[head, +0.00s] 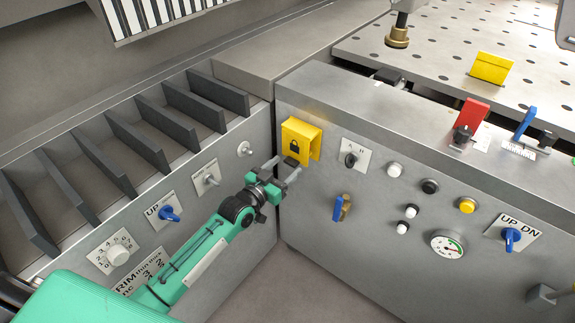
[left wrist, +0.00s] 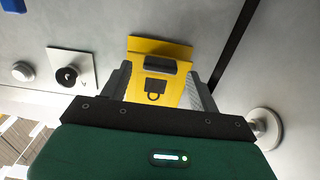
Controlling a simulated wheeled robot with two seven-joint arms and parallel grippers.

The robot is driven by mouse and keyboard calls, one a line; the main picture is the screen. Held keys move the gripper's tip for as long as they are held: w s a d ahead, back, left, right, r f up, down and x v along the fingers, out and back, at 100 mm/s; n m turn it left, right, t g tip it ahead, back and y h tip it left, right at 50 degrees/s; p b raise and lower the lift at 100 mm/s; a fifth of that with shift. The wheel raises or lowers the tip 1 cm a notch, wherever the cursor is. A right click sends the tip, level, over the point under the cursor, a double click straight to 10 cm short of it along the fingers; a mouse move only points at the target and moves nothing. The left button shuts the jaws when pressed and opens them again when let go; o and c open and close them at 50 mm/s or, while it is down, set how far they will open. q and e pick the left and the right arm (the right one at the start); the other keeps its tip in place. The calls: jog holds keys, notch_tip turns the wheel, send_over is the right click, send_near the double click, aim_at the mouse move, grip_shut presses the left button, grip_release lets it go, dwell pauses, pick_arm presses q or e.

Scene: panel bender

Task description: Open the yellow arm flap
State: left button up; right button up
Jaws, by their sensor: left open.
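The yellow flap (head: 297,141) with a black padlock mark is on the front panel of the grey machine, near the inner corner. In the left wrist view the flap (left wrist: 160,75) fills the space ahead of my jaws, with a dark bar across its face. My left gripper (head: 284,170) is open just below and in front of the flap. In the left wrist view its two fingers (left wrist: 162,84) stand one on each side of the flap. I cannot tell whether they touch it. My right gripper is not in view.
A black knob (head: 351,159) and a blue-handled valve (head: 339,208) sit right of the flap. A slotted rack (head: 165,128) and knobs line the left panel. Another yellow piece (head: 491,67) and red (head: 472,115) and blue (head: 525,122) levers are on top.

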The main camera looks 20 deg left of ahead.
pick_arm(q)
jog(key=shift+x, duration=1)
grip_shut()
